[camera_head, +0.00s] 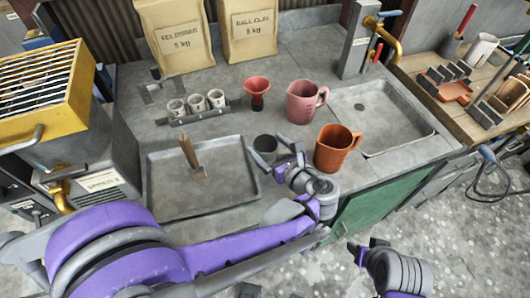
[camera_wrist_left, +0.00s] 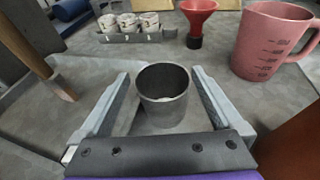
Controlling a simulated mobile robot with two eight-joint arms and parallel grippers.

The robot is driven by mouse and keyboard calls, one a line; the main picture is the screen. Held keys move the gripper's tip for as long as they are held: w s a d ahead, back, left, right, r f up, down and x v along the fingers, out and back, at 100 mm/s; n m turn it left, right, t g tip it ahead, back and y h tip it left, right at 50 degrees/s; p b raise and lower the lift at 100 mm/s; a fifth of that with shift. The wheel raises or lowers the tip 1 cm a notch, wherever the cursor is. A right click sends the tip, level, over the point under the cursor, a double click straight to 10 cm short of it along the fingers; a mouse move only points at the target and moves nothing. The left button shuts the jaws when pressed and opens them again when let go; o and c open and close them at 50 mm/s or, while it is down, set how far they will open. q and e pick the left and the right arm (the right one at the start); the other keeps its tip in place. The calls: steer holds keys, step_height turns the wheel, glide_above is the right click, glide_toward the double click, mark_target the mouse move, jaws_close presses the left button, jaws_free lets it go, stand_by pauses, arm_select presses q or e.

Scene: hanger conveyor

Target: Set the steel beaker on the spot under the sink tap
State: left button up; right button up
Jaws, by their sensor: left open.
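The steel beaker (camera_head: 265,149) stands upright on the grey counter, right of the tray. In the left wrist view the beaker (camera_wrist_left: 163,108) sits between the two fingers of my left gripper (camera_wrist_left: 162,76), with a gap on each side. My left gripper (camera_head: 277,160) is open; its fingers reach along both sides of the beaker. The sink (camera_head: 400,138) is at the right of the counter, with a dark drain in its floor. The brass tap (camera_head: 391,45) stands behind it. My right gripper (camera_head: 366,252) is low, in front of the counter; its finger state is unclear.
An orange jug (camera_head: 332,151) stands close to the right of my left gripper. A pink jug (camera_head: 302,103) and a red funnel (camera_head: 257,90) stand behind. A tray (camera_head: 210,196) with a wooden-handled tool lies left. Small cups (camera_head: 196,103) stand in a rack.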

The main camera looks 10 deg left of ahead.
mark_target(260, 138)
arm_select(q)
steer(key=x, duration=0.5)
steer(key=shift+w+f, duration=0.15)
steer(key=shift+f, duration=0.3)
steer(key=shift+d, duration=0.1)
steer(key=c, duration=1.3)
steer(key=shift+r, duration=0.15)
